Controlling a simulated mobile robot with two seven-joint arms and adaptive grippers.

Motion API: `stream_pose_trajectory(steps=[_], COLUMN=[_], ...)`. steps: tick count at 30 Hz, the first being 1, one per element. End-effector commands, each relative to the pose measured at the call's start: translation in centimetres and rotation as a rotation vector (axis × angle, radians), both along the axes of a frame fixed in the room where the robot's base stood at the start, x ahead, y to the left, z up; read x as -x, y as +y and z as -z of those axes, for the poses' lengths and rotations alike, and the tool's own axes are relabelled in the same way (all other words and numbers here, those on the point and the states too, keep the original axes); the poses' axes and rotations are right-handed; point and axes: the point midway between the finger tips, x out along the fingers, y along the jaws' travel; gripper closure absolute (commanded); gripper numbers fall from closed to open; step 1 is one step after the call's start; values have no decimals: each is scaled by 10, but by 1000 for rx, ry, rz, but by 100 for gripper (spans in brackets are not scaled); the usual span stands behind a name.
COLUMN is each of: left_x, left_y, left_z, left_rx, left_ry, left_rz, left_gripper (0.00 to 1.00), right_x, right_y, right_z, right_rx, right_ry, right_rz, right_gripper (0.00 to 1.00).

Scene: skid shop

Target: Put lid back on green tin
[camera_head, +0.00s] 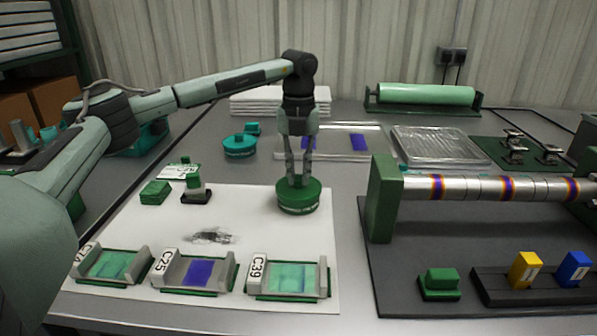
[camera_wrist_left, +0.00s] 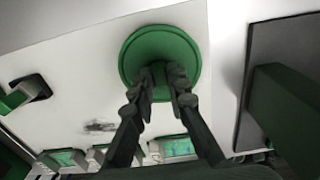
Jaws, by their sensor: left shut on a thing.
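A round green tin (camera_head: 298,203) stands near the right edge of the white sheet, with a pale marking band on its side. Its green lid (camera_head: 287,186) is at the top of the tin, with no clear gap visible between them. My left gripper (camera_head: 298,178) points straight down and is shut at the middle of the lid, on its knob, which the fingers mostly hide. In the left wrist view the lid (camera_wrist_left: 160,42) shows as a green disc with the fingertips (camera_wrist_left: 160,75) at its lower middle. The lid hides the tin's opening. My right gripper is not in view.
A teal tin (camera_head: 240,147) stands behind on the grey table. The white sheet (camera_head: 255,225) holds a green block (camera_head: 155,193), a stamp (camera_head: 195,188) and several labelled trays. A green stand with a metal roller (camera_head: 480,188) stands close on the right.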

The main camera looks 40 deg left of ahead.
Motion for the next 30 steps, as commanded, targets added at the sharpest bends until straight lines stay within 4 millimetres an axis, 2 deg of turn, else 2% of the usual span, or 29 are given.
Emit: stream_pose_trajectory(steps=[3, 4, 9, 16, 21, 30], left_x=[0, 0, 0, 0, 0, 0], left_y=[0, 0, 0, 0, 0, 0], left_z=[0, 0, 0, 0, 0, -1], left_rx=[0, 0, 0, 0, 0, 0], left_ry=[0, 0, 0, 0, 0, 0], left_rz=[0, 0, 0, 0, 0, 0], left_gripper=[100, 83, 62, 60, 41, 41], right_x=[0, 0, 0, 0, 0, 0], right_y=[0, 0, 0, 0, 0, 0], right_z=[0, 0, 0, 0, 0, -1], right_rx=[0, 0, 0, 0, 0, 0], right_ry=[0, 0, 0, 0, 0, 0], right_rz=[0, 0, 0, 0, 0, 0], right_gripper=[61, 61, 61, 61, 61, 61])
